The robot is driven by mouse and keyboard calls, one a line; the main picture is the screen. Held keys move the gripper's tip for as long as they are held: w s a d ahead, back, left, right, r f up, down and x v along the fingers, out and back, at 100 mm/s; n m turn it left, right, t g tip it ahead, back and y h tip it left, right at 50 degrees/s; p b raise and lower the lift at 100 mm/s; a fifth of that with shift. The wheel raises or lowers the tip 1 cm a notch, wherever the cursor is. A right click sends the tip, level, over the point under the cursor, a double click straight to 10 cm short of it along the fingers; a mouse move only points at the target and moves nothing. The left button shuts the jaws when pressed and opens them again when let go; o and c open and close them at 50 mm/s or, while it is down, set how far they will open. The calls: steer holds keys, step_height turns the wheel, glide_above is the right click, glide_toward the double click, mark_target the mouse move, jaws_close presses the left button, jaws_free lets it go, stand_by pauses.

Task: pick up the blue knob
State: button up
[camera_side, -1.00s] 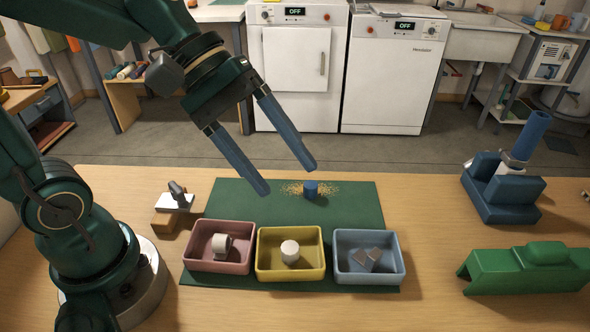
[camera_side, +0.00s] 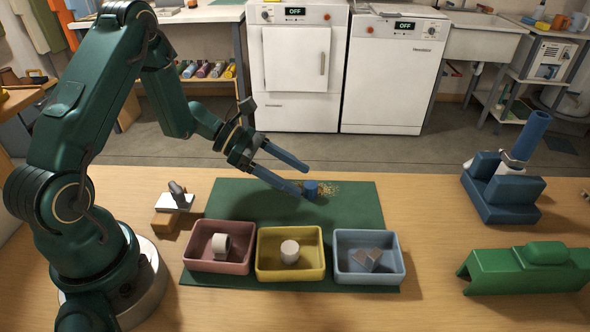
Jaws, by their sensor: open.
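I cannot tell from this view whether a finger touches the knob, or how high the fingers are above the mat.
Pink (camera_side: 187,262), yellow (camera_side: 262,270) and blue (camera_side: 343,273) bins stand along the mat's front, each holding small parts. A small clamp-like item (camera_side: 173,200) stands left. A blue tool (camera_side: 503,190) and a green block (camera_side: 525,269) stand right. The mat's right part is clear.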

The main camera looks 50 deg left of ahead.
mark_target(307, 183)
steer(key=shift+x, duration=2.2)
jaws_close()
